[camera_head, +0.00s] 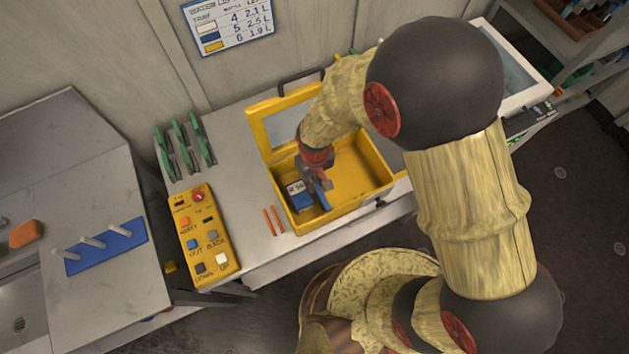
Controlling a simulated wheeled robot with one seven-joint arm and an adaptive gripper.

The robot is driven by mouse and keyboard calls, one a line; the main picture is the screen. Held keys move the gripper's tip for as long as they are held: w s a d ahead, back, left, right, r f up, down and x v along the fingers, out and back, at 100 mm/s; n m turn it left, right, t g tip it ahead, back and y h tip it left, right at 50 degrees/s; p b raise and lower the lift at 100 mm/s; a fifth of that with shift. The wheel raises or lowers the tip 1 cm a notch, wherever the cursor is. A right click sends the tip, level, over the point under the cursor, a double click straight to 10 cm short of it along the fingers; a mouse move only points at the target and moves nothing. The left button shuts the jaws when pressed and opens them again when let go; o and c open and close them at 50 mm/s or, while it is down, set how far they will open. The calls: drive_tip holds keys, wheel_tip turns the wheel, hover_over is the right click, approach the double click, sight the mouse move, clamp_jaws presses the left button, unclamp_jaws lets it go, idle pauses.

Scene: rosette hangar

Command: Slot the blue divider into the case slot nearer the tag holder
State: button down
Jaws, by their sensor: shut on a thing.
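The yellow case (362,165) stands open on the grey bench, its lid raised at the back. My gripper (318,184) reaches down into the left part of the case and is shut on the blue divider (321,197). The divider shows as a narrow upright blue strip below the fingers. Whether it touches the case floor or sits in a slot, I cannot tell. A blue block with a white label (299,196) lies just left of it in the case. My gripper and arm hide part of the case. I cannot make out the slots or the tag holder.
Two orange sticks (273,221) lie left of the case. A yellow button panel (207,236) and a rack of green clips (183,146) stand farther left. A white-framed tray (512,70) is at the back right. The right part of the case is empty.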

drive_tip(key=c, duration=1.8)
unclamp_jaws()
drive_tip(key=o, duration=0.4)
wheel_tip(320, 180, up, 16)
drive_tip(key=p, duration=1.1)
